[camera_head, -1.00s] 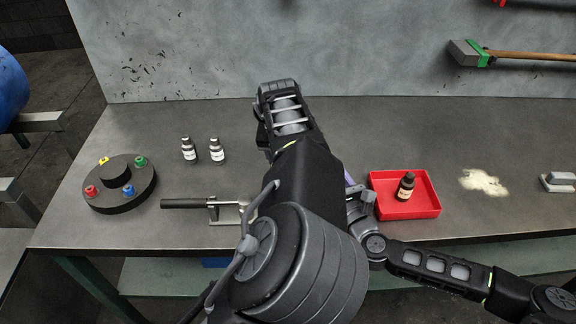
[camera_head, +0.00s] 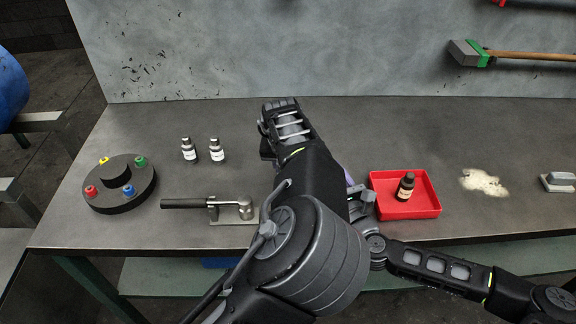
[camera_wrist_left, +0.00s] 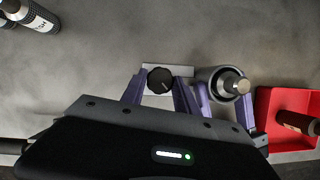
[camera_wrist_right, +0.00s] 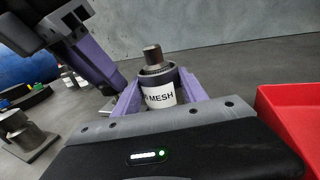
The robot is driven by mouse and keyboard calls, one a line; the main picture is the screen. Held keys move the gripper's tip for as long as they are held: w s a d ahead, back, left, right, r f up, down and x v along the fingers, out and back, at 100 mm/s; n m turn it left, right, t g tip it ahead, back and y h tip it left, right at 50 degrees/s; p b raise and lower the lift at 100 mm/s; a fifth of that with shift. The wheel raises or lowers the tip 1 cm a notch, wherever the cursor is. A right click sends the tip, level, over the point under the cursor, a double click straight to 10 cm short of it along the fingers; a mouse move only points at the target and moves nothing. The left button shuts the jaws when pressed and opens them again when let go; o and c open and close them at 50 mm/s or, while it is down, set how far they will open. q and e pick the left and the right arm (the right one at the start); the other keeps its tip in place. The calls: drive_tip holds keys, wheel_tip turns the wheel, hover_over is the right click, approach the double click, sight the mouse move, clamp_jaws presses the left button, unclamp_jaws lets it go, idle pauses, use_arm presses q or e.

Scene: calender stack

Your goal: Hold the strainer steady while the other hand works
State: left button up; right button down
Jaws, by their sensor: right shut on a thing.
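The strainer seems to be the dark canister labelled "MESH" (camera_wrist_right: 160,92). It stands upright between the purple fingers of my right gripper (camera_wrist_right: 160,98), which is shut on it. From above in the left wrist view, the canister (camera_wrist_left: 213,84) shows a round rim and a cap-like top. My left gripper (camera_wrist_left: 159,92) is beside it on the left, its fingers apart. A black knob on a pale plate (camera_wrist_left: 182,70) shows at its fingertips; I cannot tell whether they touch. In the head view my left arm hides the canister and the left fingertips.
A red tray (camera_head: 425,210) with a dark bottle (camera_head: 405,187) is just right of my grippers. A lever clamp (camera_head: 228,209), two bottles (camera_head: 217,151) and a round black holder (camera_head: 110,195) stand left. A pale spill (camera_head: 483,182) lies right. The back bench is mostly clear.

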use_arm(q)
clamp_jaws()
drive_tip(key=shift+m, duration=0.4)
drive_tip(key=m, duration=0.1)
drive_tip(key=m+h, duration=0.1)
drive_tip(key=m, duration=0.1)
drive_tip(key=shift+a+g+h, duration=0.15)
drive_tip(key=shift+g+h, duration=0.15)
drive_tip(key=m, duration=0.2)
drive_tip(key=m+g+h, duration=0.1)
drive_tip(key=m, duration=0.2)
drive_tip(key=shift+w+a+h, duration=0.15)
drive_tip(key=shift+h, duration=0.15)
drive_tip(key=m+g, duration=0.1)
drive_tip(key=m, duration=0.2)
drive_tip(key=m+g+h, duration=0.1)
drive_tip(key=m, duration=0.2)
drive_tip(key=shift+w, duration=0.2)
drive_tip(key=m+g, duration=0.2)
drive_tip(key=m, duration=0.3)
drive_tip(key=shift+w+m, duration=0.1)
drive_tip(key=shift+m, duration=0.2)
